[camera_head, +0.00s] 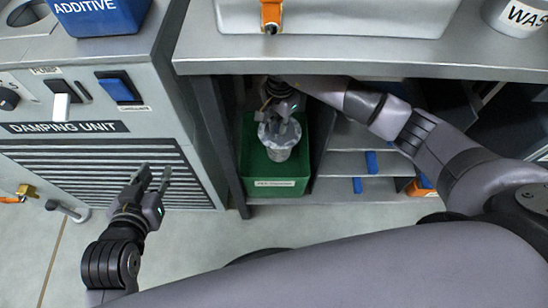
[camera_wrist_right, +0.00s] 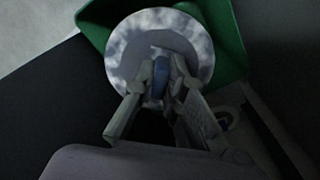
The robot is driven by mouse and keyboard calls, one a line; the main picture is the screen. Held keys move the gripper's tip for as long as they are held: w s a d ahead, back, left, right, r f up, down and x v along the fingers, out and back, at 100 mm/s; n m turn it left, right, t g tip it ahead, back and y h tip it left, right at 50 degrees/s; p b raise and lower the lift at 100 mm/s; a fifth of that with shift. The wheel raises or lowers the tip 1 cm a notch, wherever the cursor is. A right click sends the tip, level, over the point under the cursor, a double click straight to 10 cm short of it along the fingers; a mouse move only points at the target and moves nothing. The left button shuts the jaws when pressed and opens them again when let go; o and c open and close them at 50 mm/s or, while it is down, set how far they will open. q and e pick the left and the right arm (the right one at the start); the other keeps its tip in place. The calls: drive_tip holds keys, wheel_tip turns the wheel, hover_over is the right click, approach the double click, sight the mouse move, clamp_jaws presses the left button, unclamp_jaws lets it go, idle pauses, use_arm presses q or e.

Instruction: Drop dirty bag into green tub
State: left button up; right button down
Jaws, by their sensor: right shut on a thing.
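My left gripper (camera_head: 155,178) is open and empty in front of the damping unit.
The damping unit (camera_head: 95,160) stands at left with a blue additive container (camera_head: 100,15) on top. Shelves with blue clips (camera_head: 371,162) are right of the tub. The floor in front is clear.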

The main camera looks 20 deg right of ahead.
drive_tip(key=c, duration=1.6)
unclamp_jaws()
drive_tip(key=shift+o, duration=0.2)
